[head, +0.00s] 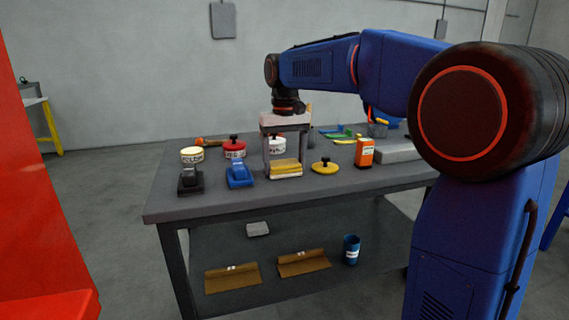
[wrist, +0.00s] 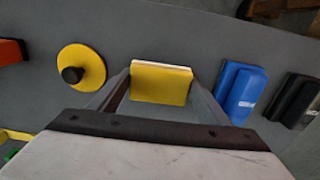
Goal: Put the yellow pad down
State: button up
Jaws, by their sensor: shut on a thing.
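The yellow pad (head: 286,167) is a small block with a yellow top and a pale lower layer. It is at the front part of the grey workbench (head: 180,207), between my gripper's two fingers. My gripper (head: 285,165) points straight down and is shut on the pad. In the wrist view the yellow pad (wrist: 161,84) sits between the fingertips of my gripper (wrist: 160,90). The pad looks level and at or just above the bench top; I cannot tell whether it touches.
A blue block (head: 240,176) and a black one (head: 190,181) stand left of the pad. A round yellow disc with a black knob (head: 324,166) and an orange box (head: 364,153) are on the right. Tubs (head: 234,149) stand behind. The bench's front strip is clear.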

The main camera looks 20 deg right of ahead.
aim_at(285, 163)
jog(key=shift+f, duration=0.1)
jog(key=o, duration=1.1)
notch_tip(285, 163, up, 12)
jog(key=s+d+f+t, duration=0.2)
jog(key=s+d+f, duration=0.1)
jog(key=s+f, duration=1.1)
jog(key=s+d+f+t, duration=0.2)
jog(key=s+d+f, duration=0.2)
jog(key=s+f, duration=0.9)
jog(key=s, duration=0.6)
jog(key=shift+f+t, duration=0.35)
jog(key=shift+t, duration=0.05)
